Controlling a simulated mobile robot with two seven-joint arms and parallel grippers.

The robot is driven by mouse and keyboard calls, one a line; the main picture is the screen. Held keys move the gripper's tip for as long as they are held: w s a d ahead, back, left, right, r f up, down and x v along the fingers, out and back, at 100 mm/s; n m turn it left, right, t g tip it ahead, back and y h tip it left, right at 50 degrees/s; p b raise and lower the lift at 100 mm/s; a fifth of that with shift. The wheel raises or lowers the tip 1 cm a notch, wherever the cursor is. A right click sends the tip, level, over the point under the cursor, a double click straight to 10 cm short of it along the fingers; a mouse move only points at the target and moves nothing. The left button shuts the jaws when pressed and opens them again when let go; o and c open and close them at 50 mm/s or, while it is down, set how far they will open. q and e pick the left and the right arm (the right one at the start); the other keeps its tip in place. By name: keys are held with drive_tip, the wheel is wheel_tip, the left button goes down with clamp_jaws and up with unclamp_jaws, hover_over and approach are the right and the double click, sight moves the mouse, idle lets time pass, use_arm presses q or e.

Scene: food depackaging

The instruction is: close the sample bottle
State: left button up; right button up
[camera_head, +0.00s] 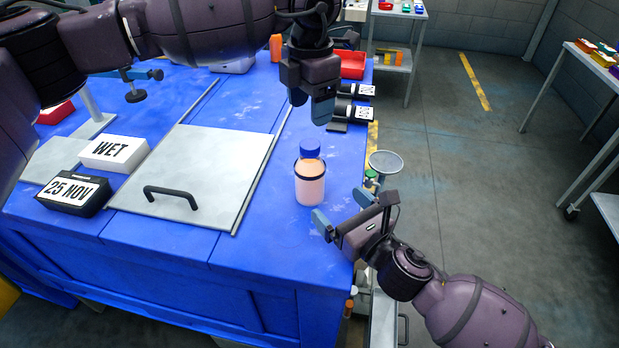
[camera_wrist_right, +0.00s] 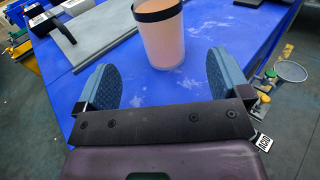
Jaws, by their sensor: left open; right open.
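The sample bottle (camera_head: 310,188) stands upright on the blue table, pinkish-orange with a black band around it. My left gripper (camera_head: 312,108) is open above the bottle, pointing down, apart from the cap. My right gripper (camera_head: 340,207) is open and low, just in front and to the right of the bottle. In the right wrist view the bottle's lower body (camera_wrist_right: 162,40) stands ahead between the open fingers (camera_wrist_right: 160,80), not gripped. The cap is out of that view.
A metal plate with a black handle (camera_head: 190,170) lies left of the bottle. The WET block (camera_head: 114,152) and 25 NOV block (camera_head: 73,192) stand at the left. Black labelled cylinders (camera_head: 352,112) and a red bin (camera_head: 352,65) are behind. A round dish (camera_head: 385,161) is beyond the right edge.

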sight(309, 175)
drive_tip(key=x, duration=1)
drive_tip(key=shift+w+a, duration=0.3)
clamp_jaws()
use_arm(q)
drive_tip(key=shift+f, duration=4.05)
drive_tip(key=c, duration=1)
